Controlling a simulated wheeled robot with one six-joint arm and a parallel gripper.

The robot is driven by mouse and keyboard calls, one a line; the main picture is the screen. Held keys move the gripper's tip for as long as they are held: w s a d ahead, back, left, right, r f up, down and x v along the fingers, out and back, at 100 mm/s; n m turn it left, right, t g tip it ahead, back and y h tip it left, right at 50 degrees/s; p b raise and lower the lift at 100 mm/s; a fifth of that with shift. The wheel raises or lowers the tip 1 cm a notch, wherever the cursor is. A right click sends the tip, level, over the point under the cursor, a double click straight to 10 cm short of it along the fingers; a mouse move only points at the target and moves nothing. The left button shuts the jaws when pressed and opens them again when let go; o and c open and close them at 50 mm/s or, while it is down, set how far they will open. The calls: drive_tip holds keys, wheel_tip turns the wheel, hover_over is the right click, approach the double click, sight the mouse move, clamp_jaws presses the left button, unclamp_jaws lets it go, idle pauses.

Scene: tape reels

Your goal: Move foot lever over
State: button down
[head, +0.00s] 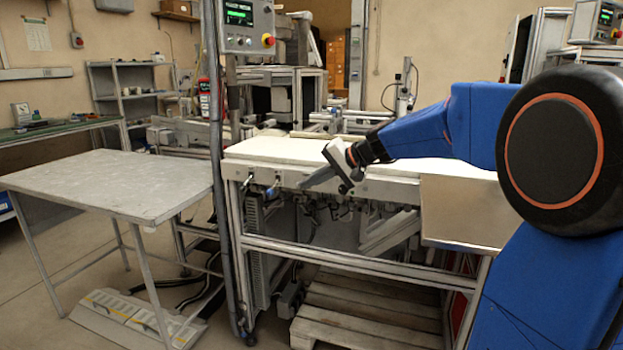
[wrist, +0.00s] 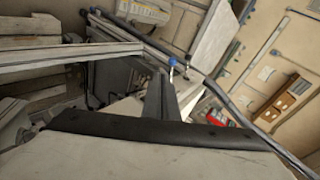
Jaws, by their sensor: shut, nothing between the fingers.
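A small lever with a blue knob (head: 271,192) sticks out from the front edge of the machine bench. In the wrist view the blue knob (wrist: 172,61) shows just past my fingertips. I cannot tell for certain that this is the foot lever. My gripper (head: 303,186) is shut and empty, reaching left along the front of the bench, a little right of the knob. In the wrist view my gripper (wrist: 160,76) points at the knob. A gap between tips and knob seems small, but I cannot tell whether they touch.
The machine bench (head: 275,147) has a pale top and a frame of metal bars. A dark upright post (head: 217,120) stands close left of the lever. A grey table (head: 110,182) is further left. A wooden pallet (head: 360,312) lies under the bench. A striped plate (head: 125,318) lies on the floor.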

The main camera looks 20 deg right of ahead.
drive_tip(key=shift+s+a+f+n+t+h, duration=0.15)
drive_tip(key=shift+f+n+t+h, duration=0.35)
drive_tip(key=shift+f, duration=0.3)
drive_tip(key=shift+r, duration=0.8)
